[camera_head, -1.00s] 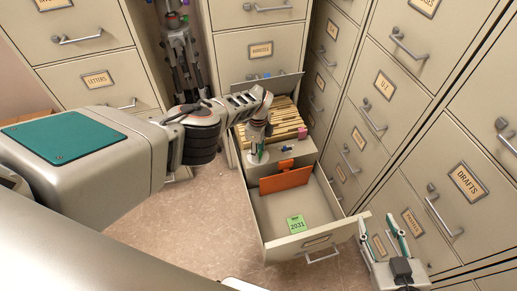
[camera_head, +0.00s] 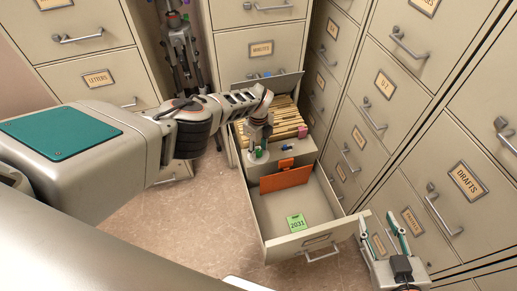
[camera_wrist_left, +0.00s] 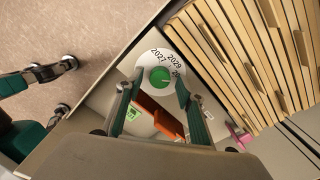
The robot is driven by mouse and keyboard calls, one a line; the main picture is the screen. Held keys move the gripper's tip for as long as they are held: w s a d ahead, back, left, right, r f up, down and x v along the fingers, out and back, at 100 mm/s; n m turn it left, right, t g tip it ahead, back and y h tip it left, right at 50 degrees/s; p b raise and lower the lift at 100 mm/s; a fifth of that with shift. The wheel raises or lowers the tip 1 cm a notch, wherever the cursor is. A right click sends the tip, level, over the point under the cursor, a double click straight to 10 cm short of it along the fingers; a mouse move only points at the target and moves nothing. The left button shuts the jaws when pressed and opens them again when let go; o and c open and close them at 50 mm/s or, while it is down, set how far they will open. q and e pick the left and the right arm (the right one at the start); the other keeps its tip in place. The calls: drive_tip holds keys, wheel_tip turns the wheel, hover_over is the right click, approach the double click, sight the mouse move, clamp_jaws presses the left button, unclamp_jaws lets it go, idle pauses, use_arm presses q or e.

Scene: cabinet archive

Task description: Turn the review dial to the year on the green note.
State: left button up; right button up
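The review dial (camera_wrist_left: 148,64) is a white disc with a green knob (camera_wrist_left: 160,77) in the left wrist view. The years 2027 and 2029 show on it, and another label is partly hidden. My left gripper (camera_wrist_left: 157,82) is open, with one finger on each side of the knob; I cannot tell whether they touch it. In the head view my left gripper (camera_head: 258,150) is at the dial in the open drawer (camera_head: 262,218). The green note (camera_head: 296,222) lies on the drawer floor and reads 2031. My right gripper (camera_head: 383,228) is open and empty at the lower right.
An orange divider (camera_head: 285,180) stands in the drawer in front of the dial. Tan folders (camera_head: 286,115) fill the drawer's back, with a pink tab beside them. Cabinets with handles line the back and right. Bare floor (camera_head: 190,215) lies left of the drawer.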

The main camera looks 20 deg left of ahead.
use_arm(q)
drive_tip(key=shift+r, duration=0.1)
drive_tip(key=shift+w+r+p, duration=0.15)
drive_tip(key=shift+r+p, duration=0.25)
drive_tip(key=shift+r, duration=0.25)
drive_tip(key=shift+r+p, duration=1.3)
drive_tip(key=shift+r, duration=1.05)
drive_tip(key=shift+f, duration=0.1)
use_arm(e)
drive_tip(key=shift+t, duration=0.3)
drive_tip(key=r, duration=0.3)
drive_tip(key=w+r, duration=0.1)
drive_tip(key=r, duration=0.1)
drive_tip(key=shift+w+r, duration=0.1)
drive_tip(key=shift+r, duration=0.3)
use_arm(q)
drive_tip(key=shift+w+r, duration=0.1)
drive_tip(key=shift+r, duration=0.7)
wheel_tip(320, 180, up, 10)
drive_tip(key=shift+s+r, duration=0.2)
drive_tip(key=shift+s, duration=0.05)
